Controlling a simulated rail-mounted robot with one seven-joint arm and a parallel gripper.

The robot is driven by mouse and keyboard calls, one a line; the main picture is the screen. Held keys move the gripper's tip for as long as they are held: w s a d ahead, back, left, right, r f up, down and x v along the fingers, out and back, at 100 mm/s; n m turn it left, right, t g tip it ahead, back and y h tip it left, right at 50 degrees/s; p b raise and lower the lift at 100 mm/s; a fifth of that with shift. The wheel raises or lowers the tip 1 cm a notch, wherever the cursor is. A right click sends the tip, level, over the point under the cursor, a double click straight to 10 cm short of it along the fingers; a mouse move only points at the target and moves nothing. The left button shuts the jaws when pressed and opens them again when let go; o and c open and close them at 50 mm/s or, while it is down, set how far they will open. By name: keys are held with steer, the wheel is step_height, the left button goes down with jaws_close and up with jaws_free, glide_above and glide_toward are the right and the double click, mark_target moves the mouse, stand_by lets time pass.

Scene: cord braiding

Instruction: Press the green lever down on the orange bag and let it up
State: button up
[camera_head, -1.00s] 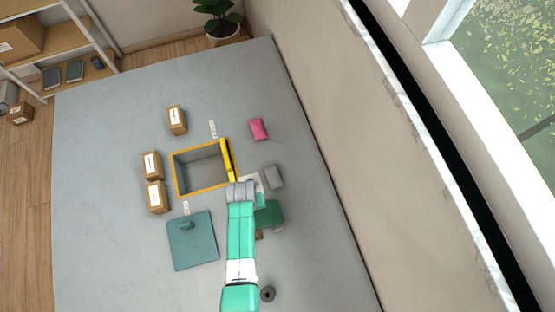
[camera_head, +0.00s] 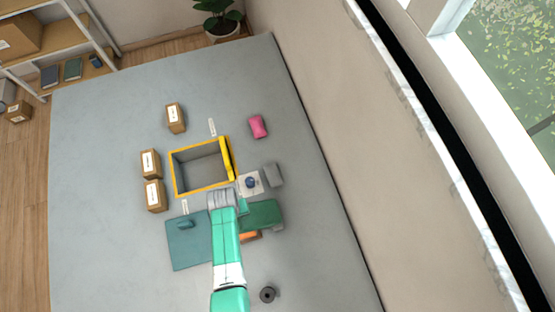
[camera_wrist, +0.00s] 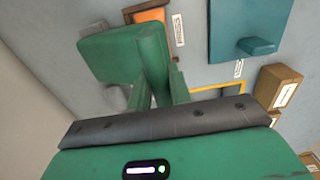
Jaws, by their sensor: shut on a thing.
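The green lever (camera_head: 263,214) is a broad green plate to the right of my gripper (camera_head: 240,208) in the head view. In the wrist view, the lever (camera_wrist: 113,54) has an upright ridge at its right side, and my gripper (camera_wrist: 163,92) is shut on that ridge. The orange bag (camera_head: 250,237) shows at the lever's near edge in the head view, and beyond the lever in the wrist view (camera_wrist: 152,15). The lever hides part of the bag. I cannot tell whether the lever touches it.
A yellow-rimmed grey box (camera_head: 186,192) stands left of the lever. A teal panel with a handle (camera_head: 190,248) lies near my arm. Cardboard boxes (camera_head: 150,163), a pink item (camera_head: 258,126), a grey block (camera_head: 272,175) and a dark ring (camera_head: 267,295) are around.

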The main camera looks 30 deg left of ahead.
steer(key=shift+s+a+f, duration=0.15)
steer(key=shift+f, duration=0.05)
steer(key=shift+s+a+f+b, duration=0.45)
steer(key=shift+f+b, duration=0.05)
steer(key=shift+f, duration=0.15)
steer(key=shift+s+a+f+b, duration=0.4)
steer(key=shift+f+b, duration=0.1)
steer(key=shift+f, duration=0.2)
